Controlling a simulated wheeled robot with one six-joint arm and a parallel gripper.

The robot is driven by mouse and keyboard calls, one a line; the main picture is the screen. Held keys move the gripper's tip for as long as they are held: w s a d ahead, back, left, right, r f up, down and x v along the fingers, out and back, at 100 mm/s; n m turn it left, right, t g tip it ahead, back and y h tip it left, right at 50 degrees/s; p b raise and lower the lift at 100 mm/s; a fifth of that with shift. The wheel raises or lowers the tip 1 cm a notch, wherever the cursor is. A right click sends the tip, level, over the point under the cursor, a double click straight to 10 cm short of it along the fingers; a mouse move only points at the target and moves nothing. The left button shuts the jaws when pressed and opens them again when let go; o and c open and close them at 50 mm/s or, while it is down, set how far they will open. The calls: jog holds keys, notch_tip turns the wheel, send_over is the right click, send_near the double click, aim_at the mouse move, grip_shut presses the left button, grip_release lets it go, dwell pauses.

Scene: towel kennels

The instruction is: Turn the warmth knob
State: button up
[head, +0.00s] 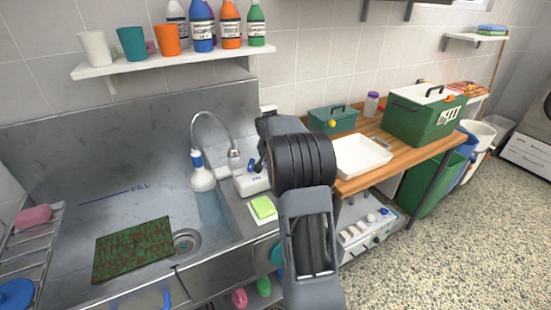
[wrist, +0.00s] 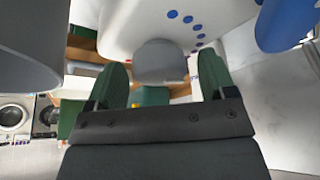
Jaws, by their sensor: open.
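In the wrist view, a grey knob (wrist: 160,60) sticks out of a white housing (wrist: 140,22) with a row of blue dots that vary in size. My gripper (wrist: 163,66) is open, its two green-padded fingers on either side of the knob with a visible gap at each. I cannot tell how deep the knob lies between them. In the head view, a white unit (head: 251,184) stands on the sink's right ledge, partly behind my arm. My arm hides the gripper and the knob there.
A blue object (wrist: 287,22) is close at the wrist view's upper right. A curved tap (head: 214,118) rises left of the white unit. A green sponge (head: 263,208) lies in front of it. A white tray (head: 361,156) and green cases (head: 424,115) stand on the wooden bench at right.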

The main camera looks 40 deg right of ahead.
jog(key=v, duration=1.3)
jog(key=shift+s+r, duration=0.15)
jog(key=shift+r, duration=0.25)
jog(key=shift+a, duration=0.1)
jog(key=s+a+f+n+y, duration=0.1)
jog(key=s+a+f+n, duration=0.1)
jog(key=s+a, duration=0.5)
jog(key=s+a+f+n+y, duration=0.1)
jog(key=s+a+f+n, duration=0.2)
jog(key=s+a+n, duration=0.2)
jog(key=s+a+f+n+t+y, duration=0.1)
jog(key=s+a+f+n, duration=0.2)
jog(key=s+a, duration=0.6)
jog(key=shift+s+a+f+n+y, duration=0.3)
jog(key=shift+s+a+n, duration=0.1)
jog(key=shift+a, duration=0.4)
jog(key=shift+r+p, duration=0.15)
jog(key=shift+p, duration=0.2)
dwell(1.9)
